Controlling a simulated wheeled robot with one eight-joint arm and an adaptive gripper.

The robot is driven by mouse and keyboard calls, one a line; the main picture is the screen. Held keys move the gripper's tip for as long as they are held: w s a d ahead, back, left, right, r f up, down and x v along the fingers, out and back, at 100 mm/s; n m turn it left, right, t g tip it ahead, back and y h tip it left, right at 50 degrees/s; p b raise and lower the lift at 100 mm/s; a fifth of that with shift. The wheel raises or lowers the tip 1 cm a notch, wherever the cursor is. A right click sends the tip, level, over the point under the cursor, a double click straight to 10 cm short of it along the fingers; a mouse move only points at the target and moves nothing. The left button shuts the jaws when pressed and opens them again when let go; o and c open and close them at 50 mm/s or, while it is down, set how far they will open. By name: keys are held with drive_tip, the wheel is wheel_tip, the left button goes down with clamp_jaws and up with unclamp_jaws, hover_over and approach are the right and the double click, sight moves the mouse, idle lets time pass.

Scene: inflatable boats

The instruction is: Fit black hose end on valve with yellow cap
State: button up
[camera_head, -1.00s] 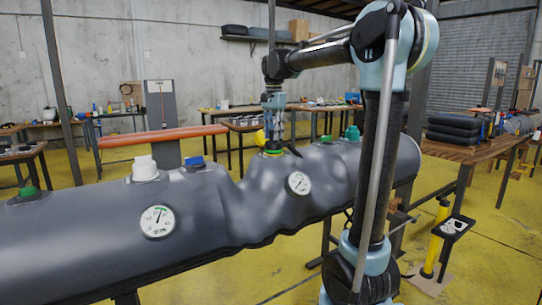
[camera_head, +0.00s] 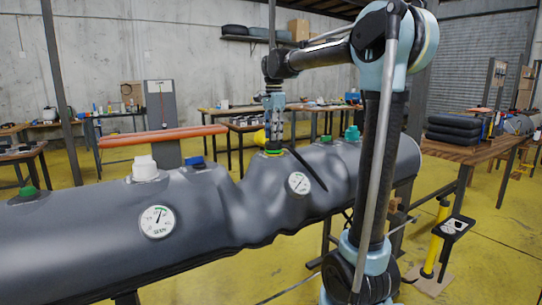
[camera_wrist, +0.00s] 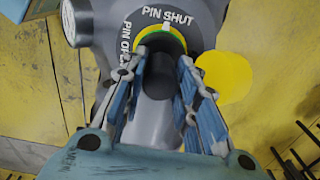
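My gripper (camera_wrist: 164,68) points down at the valve, with the black hose end (camera_wrist: 158,78) between its fingers. The fingers look closed on the hose end, though contact on the right side is hard to see. The valve (camera_wrist: 172,36) has a green and yellow ring and sits under the fingertips, beside the words PIN SHUT. The hose end overlaps the ring's near side; whether it is seated is hidden. The yellow cap (camera_wrist: 222,76) hangs open beside the valve. In the head view, my gripper (camera_head: 274,146) is over the valve, and the black hose (camera_head: 308,170) slants down to the right.
The grey inflatable tube (camera_head: 90,235) spans the view and carries two gauges (camera_head: 157,221) (camera_head: 299,183). A white-capped valve (camera_head: 145,169), a blue one (camera_head: 195,161) and green ones stand along its top. A yellow pump (camera_head: 434,250) stands on the floor at right.

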drive_tip(key=o, duration=0.3)
drive_tip(key=shift+o, duration=0.2)
wheel_tip(320, 180, up, 12)
idle(0.5)
idle(0.4)
drive_tip(key=s+d+f+n, duration=0.3)
drive_tip(key=s+d+f, duration=0.3)
drive_tip(key=s+f, duration=0.4)
drive_tip(key=s+d+f+n+t, duration=0.1)
drive_tip(key=s+d+f+n, duration=0.3)
drive_tip(key=f, duration=1.2)
drive_tip(key=s+d+f+n+t, duration=0.1)
drive_tip(key=s+d+f+n, duration=0.3)
drive_tip(key=s+d+f, duration=0.6)
drive_tip(key=s+f, duration=0.4)
drive_tip(key=s, duration=0.3)
drive_tip(key=shift+d, duration=0.25)
